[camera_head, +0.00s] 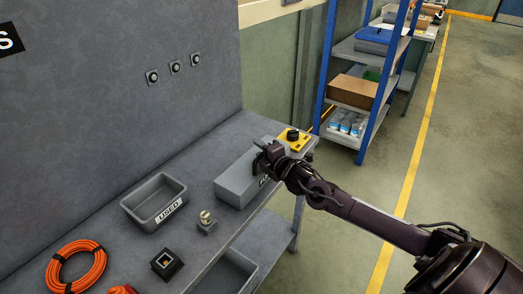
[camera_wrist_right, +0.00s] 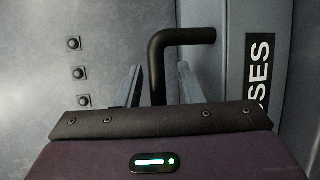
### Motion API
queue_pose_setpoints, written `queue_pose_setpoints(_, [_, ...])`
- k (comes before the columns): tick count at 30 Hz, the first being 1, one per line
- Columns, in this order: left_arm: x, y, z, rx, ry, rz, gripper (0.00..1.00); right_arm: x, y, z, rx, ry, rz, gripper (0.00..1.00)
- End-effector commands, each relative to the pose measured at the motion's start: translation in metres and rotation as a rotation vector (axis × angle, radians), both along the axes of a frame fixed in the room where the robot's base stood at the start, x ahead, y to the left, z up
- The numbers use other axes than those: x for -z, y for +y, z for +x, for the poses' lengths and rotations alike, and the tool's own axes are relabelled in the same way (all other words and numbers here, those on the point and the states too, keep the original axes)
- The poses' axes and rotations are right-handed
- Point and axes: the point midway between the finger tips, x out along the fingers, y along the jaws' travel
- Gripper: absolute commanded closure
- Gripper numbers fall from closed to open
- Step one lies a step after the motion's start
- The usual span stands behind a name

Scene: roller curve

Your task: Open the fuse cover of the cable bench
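The fuse cover is the grey box lid (camera_head: 238,180) on the right part of the bench, and it looks shut. Its black-and-white label, partly hidden by my right gripper in the head view, ends in "SES" in the wrist view, on the grey box (camera_wrist_right: 232,70). A black bent handle (camera_wrist_right: 180,37) shows in the wrist view. My right gripper (camera_head: 264,157) is at the box's far end. Its two fingers (camera_wrist_right: 160,88) stand apart on either side of the handle's bar, with gaps visible. My left gripper is out of view.
On the bench (camera_head: 210,135) are a grey "USED" bin (camera_head: 155,202), a small fitting (camera_head: 206,220), a black square socket (camera_head: 167,264), an orange cable coil (camera_head: 76,267) and a yellow device (camera_head: 296,139). A blue-framed shelf (camera_head: 326,80) stands behind. Three round knobs are on the wall.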

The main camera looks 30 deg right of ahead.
Motion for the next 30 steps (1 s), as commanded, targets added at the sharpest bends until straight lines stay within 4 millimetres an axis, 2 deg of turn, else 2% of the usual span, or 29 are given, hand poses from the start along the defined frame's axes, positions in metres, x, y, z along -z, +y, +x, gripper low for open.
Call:
queue_pose_setpoints(5, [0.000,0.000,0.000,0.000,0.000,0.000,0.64,0.000,0.000,0.000,0.000,0.000,0.000,0.67])
queue_pose_setpoints(12, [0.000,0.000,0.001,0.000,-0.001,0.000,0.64,0.000,0.000,0.000,0.000,0.000,0.000,0.98])
queue_pose_setpoints(13, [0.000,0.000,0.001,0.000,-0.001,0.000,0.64,0.000,0.000,0.000,0.000,0.000,0.000,1.00])
queue_pose_setpoints(23, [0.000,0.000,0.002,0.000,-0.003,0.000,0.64,-0.001,0.000,0.001,0.000,0.004,-0.001,1.00])
queue_pose_setpoints(30, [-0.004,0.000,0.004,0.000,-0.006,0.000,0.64,-0.009,0.000,0.019,0.002,0.059,-0.026,1.00])
